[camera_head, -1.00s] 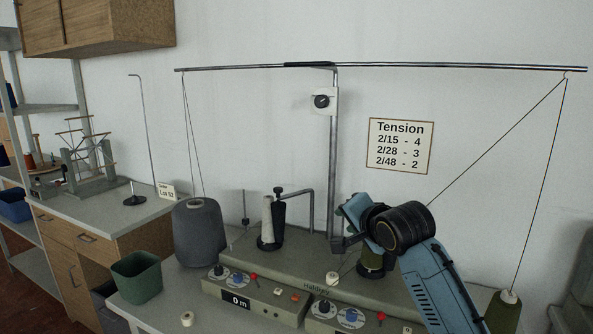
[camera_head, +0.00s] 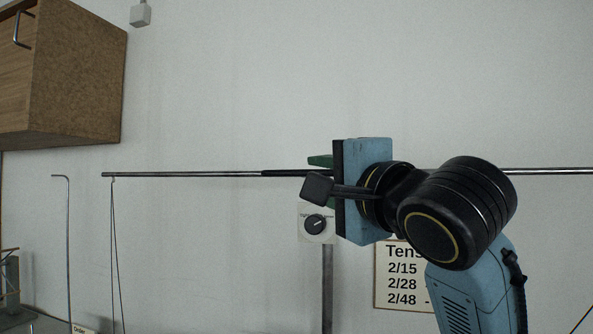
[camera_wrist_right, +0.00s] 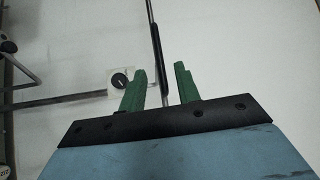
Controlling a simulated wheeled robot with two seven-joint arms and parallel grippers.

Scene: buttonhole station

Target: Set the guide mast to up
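The guide mast (camera_head: 327,290) is a grey upright post with a long thin horizontal bar (camera_head: 200,174) across its top. The bar has a black sleeve (camera_head: 285,172) near the middle. A white plate with a black knob (camera_head: 315,224) sits on the mast just below the bar; it also shows in the right wrist view (camera_wrist_right: 120,82). My right gripper (camera_head: 320,162) is at the bar, above and right of the knob. In the right wrist view its green fingers (camera_wrist_right: 160,70) are apart, with the bar running between them. My left gripper is out of view.
A tension sign (camera_head: 402,275) on the wall is partly hidden by my right arm. A wooden cabinet (camera_head: 75,75) hangs at upper left. Thin threads (camera_head: 116,250) hang from the bar's left end.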

